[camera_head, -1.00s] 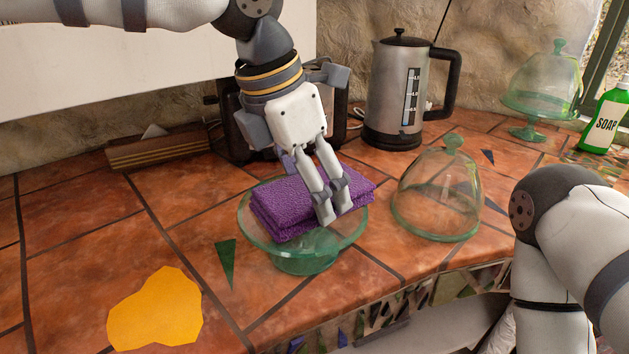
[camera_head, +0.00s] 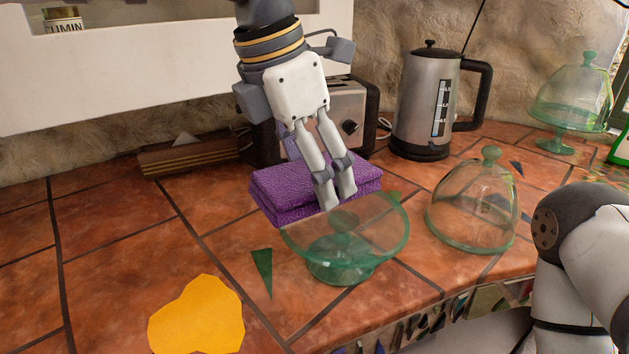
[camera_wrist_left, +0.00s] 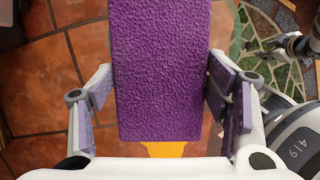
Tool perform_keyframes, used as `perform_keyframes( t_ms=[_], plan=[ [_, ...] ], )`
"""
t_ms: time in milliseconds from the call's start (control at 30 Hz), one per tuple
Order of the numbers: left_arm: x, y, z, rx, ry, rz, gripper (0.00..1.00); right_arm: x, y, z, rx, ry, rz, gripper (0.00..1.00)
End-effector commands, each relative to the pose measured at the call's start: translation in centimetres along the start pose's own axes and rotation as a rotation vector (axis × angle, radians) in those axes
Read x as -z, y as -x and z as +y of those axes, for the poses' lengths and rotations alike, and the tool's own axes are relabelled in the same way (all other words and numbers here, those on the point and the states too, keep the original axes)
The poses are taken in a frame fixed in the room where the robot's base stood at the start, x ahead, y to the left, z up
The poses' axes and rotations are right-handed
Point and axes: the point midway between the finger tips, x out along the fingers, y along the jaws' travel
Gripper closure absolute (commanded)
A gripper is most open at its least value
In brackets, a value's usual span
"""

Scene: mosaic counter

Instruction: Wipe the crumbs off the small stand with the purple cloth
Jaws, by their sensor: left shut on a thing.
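The purple cloth (camera_head: 285,192) is folded into a thick pad and sits between the fingers of my left gripper (camera_head: 335,196). It also fills the middle of the left wrist view (camera_wrist_left: 158,70), with a finger on each side. The small stand (camera_head: 385,245) is green glass with a round plate on a short foot. The cloth is at the plate's back-left edge, partly past it; I cannot tell if they touch. I make out no crumbs on the visible plate. My right arm shows at the right edge; its gripper is not clearly seen.
A glass dome (camera_head: 470,215) stands right of the stand. A kettle (camera_head: 425,105), a toaster (camera_head: 350,115) and a wooden holder (camera_head: 190,155) are behind. A yellow flat piece (camera_head: 198,318) and a green shard (camera_head: 262,270) lie front left. Left-hand tiles are clear.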

Motion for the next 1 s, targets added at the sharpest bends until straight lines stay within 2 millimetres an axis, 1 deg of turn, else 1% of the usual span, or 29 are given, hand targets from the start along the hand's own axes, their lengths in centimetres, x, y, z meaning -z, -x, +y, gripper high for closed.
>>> perform_keyframes(
  t_ms=[200, 433, 567, 1000],
  plan=[
    [0.0, 2.2, -0.2, -0.002, 0.008, -0.003, 0.56, 0.0, 0.0, 0.0, 0.000, 0.000, 0.000, 0.60],
    [0.1, 4.1, -0.4, -0.005, 0.013, -0.003, 0.56, 0.0, 0.0, 0.0, 0.000, 0.000, 0.000, 0.60],
    [0.1, 4.4, -0.5, -0.004, 0.014, -0.001, 0.56, 0.0, 0.0, 0.0, 0.000, 0.000, 0.000, 0.60],
    [0.1, 4.4, -0.5, -0.004, 0.014, -0.001, 0.56, 0.0, 0.0, 0.0, 0.000, 0.000, 0.000, 0.60]
  ],
)
